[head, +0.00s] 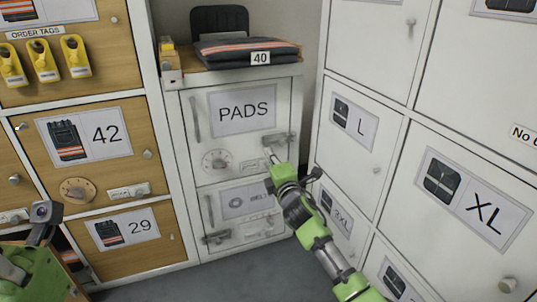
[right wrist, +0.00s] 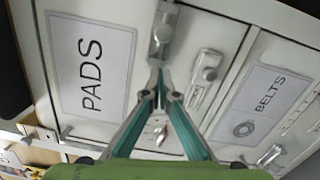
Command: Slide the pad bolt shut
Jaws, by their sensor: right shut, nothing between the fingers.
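The pad bolt (head: 280,138) is a grey metal bolt at the right edge of the white door labelled PADS (head: 240,109). In the right wrist view, the bolt (right wrist: 162,32) shows its round knob above my fingertips. My right gripper (head: 268,151) is shut and empty, with its fingertips close to the bolt; the right wrist view shows the fingertips (right wrist: 158,76) just below the bolt. I cannot tell whether they touch it, or how far the bolt is slid. My left arm shows at the lower left, but its fingers are out of view.
A dial (head: 215,159) and a small latch plate (head: 250,165) sit below the PADS sign. The BELTS door (head: 246,202) is underneath, with its own bolt (head: 216,238). White lockers (head: 360,130) stand close on the right. Folded workwear (head: 235,52) lies on top.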

